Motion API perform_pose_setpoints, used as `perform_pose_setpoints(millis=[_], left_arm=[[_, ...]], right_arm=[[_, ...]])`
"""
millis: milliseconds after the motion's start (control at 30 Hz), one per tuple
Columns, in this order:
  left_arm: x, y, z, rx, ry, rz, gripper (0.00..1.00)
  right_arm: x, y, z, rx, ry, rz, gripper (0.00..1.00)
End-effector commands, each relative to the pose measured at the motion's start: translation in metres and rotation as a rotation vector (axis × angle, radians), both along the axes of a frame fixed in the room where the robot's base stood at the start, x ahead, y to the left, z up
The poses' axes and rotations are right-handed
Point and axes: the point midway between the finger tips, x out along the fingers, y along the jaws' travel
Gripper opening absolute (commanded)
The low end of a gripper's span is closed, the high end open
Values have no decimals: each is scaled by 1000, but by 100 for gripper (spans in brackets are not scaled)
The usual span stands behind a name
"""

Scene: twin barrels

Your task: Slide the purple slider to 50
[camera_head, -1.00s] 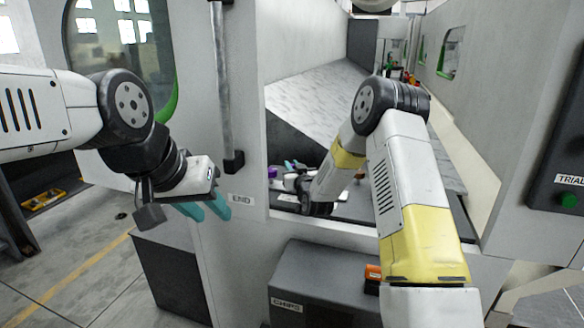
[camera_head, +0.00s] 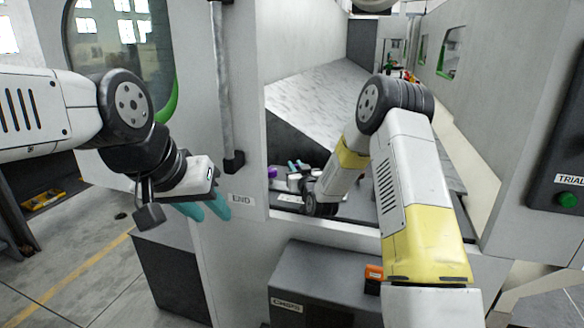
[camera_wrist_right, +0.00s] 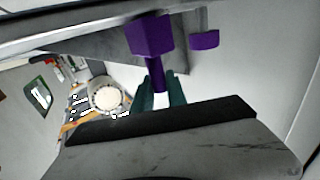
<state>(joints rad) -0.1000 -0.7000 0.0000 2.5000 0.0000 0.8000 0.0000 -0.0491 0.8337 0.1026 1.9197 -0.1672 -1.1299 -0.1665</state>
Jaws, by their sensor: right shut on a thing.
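The purple slider (camera_wrist_right: 150,38) shows in the right wrist view as a block with a thin stem, beside a pale wall. My right gripper (camera_wrist_right: 159,92) has its two teal fingers on either side of the stem and is shut on it. In the head view, my right gripper (camera_head: 298,165) is inside the machine opening, small and partly hidden by my own arm. A small purple patch (camera_head: 272,172) shows at the opening's left edge. My left gripper (camera_head: 204,209) hangs outside, left of the END label, with its teal fingers apart and empty. I cannot read any scale.
The machine's front wall (camera_head: 240,110) and a vertical handle bar (camera_head: 224,90) stand between my two arms. A grey CHIPS box (camera_head: 320,280) is below the opening. A second small purple piece (camera_wrist_right: 204,39) shows beside the slider.

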Motion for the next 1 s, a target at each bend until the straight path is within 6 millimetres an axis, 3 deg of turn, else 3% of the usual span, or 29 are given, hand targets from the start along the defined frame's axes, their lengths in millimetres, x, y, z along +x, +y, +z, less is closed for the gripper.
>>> perform_pose_setpoints(millis=[100, 200, 467, 500, 600, 1000], left_arm=[[0, 0, 0, 0, 0, 0, 36], [0, 0, 0, 0, 0, 0, 36], [0, 0, 0, 0, 0, 0, 36], [0, 0, 0, 0, 0, 0, 36], [0, 0, 0, 0, 0, 0, 36], [0, 0, 0, 0, 0, 0, 36]], right_arm=[[-6, -24, 1, -1, -1, -6, 0], [-11, -35, 1, 0, 0, -4, 0], [-12, -36, 1, 1, -1, -2, 0], [-11, -35, 1, 1, -1, -2, 24], [-11, -35, 1, 1, -1, -2, 40], [-19, -38, 0, 1, 1, -2, 40]])
